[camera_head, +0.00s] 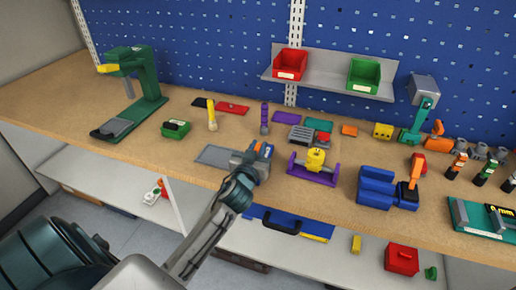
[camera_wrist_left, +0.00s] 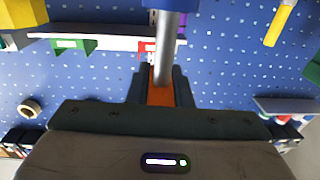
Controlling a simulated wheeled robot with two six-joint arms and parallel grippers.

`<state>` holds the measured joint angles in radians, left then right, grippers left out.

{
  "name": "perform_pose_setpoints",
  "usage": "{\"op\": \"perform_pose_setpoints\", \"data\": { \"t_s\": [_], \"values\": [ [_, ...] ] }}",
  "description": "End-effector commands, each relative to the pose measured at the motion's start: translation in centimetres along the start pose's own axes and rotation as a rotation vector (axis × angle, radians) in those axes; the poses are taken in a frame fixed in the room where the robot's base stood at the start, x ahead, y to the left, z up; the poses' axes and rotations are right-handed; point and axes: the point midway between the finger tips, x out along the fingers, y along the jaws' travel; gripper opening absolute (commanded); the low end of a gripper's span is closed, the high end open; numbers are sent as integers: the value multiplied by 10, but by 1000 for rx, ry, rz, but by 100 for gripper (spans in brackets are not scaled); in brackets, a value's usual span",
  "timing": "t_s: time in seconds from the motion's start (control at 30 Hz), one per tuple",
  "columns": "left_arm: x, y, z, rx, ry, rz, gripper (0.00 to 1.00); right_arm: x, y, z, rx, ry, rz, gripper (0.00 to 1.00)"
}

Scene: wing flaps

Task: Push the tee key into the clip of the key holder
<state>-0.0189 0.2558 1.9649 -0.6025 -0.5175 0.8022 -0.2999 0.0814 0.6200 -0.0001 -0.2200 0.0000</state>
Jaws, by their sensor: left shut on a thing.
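My left gripper (camera_head: 257,163) reaches over the middle front of the bench and is shut. In the left wrist view, an orange part (camera_wrist_left: 160,95) sits between the fingers, with a grey metal rod (camera_wrist_left: 165,45) running up from it. I take this to be the tee key. In the head view, a little orange (camera_head: 268,150) shows at the fingertips; the arm hides the rest. I cannot tell for certain which thing is the key holder, or whether the key touches its clip. My right gripper is not in view.
A grey plate (camera_head: 213,155) lies left of my gripper. A purple fixture with a yellow part (camera_head: 315,160) stands close to its right, and a blue block (camera_head: 376,188) farther right. A green press (camera_head: 140,80) stands at the left. The bench's left front is bare.

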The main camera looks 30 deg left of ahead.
Motion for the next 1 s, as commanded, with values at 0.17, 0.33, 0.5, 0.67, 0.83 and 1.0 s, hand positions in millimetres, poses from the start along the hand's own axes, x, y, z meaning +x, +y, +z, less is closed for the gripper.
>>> {"op": "perform_pose_setpoints", "data": {
  "t_s": [0.17, 0.33, 0.5, 0.67, 0.83, 1.0],
  "values": [
    [0, 0, 6, 0, 1, 0, 0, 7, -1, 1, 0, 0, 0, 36],
    [0, 0, 10, 0, 1, 0, 0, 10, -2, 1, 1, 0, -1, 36],
    [0, 0, 11, 0, -1, 0, 0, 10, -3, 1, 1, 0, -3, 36],
    [0, 0, 11, 0, -2, 0, 0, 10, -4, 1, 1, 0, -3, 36],
    [0, 0, 12, 0, -3, -1, 38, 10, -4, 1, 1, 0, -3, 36],
    [0, 0, 11, 0, -1, 0, 44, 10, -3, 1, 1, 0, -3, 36]
  ]
}}
